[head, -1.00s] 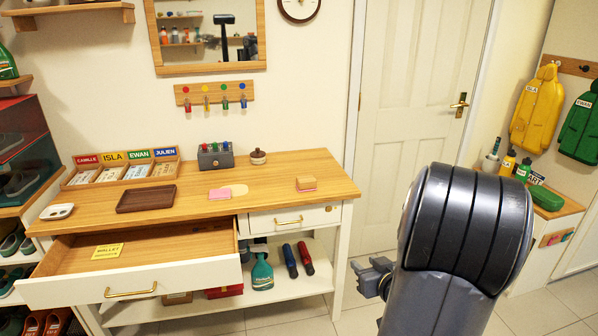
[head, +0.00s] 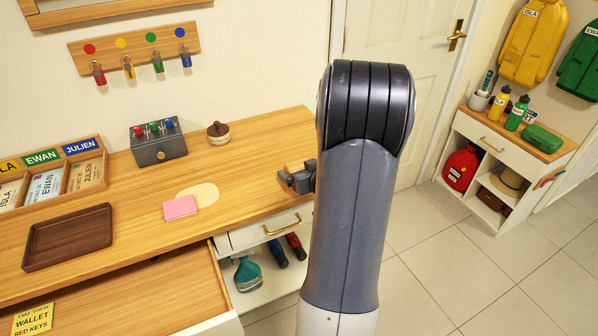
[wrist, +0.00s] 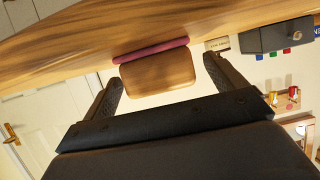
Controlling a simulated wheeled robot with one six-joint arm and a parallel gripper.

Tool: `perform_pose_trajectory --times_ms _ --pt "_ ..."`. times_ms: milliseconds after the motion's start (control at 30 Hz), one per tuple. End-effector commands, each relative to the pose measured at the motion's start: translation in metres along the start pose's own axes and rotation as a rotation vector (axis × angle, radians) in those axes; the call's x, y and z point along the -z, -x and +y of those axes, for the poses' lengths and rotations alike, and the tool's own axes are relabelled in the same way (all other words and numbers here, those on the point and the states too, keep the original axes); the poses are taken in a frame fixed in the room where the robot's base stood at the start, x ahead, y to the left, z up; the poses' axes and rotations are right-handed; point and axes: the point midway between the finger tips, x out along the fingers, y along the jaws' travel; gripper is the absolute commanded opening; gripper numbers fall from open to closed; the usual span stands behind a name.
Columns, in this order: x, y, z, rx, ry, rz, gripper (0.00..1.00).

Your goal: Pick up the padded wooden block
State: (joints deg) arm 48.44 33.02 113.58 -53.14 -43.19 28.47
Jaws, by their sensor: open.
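The padded wooden block (head: 293,167) sits near the right end of the wooden tabletop, partly hidden behind my gripper in the head view. In the wrist view the block (wrist: 158,76) is light brown wood with a dark pink pad (wrist: 150,51) along the side against the tabletop. My gripper (head: 299,181) is at the table's front edge beside the block. In the wrist view its open fingers (wrist: 161,74) appear on either side of the block, with a gap at each side. I cannot tell how far the fingertips reach along it.
A pink pad (head: 180,207) lies on a pale oval (head: 203,192) on the tabletop. A grey box with colored knobs (head: 158,143), a round lidded pot (head: 218,133) and a brown tray (head: 68,238) stand farther left. An open drawer (head: 150,290) juts out below.

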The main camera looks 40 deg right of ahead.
Motion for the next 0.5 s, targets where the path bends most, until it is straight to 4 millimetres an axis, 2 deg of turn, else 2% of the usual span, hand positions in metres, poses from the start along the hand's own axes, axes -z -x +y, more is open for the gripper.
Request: perform_pose_trajectory --times_ms 100,200,500 --pt "-0.002 -0.019 0.0 0.002 0.001 -0.001 0.91" --pt "-0.002 -0.029 -0.001 0.002 0.001 0.0 0.91" --pt "-0.001 -0.033 0.0 0.0 0.0 0.0 0.9"
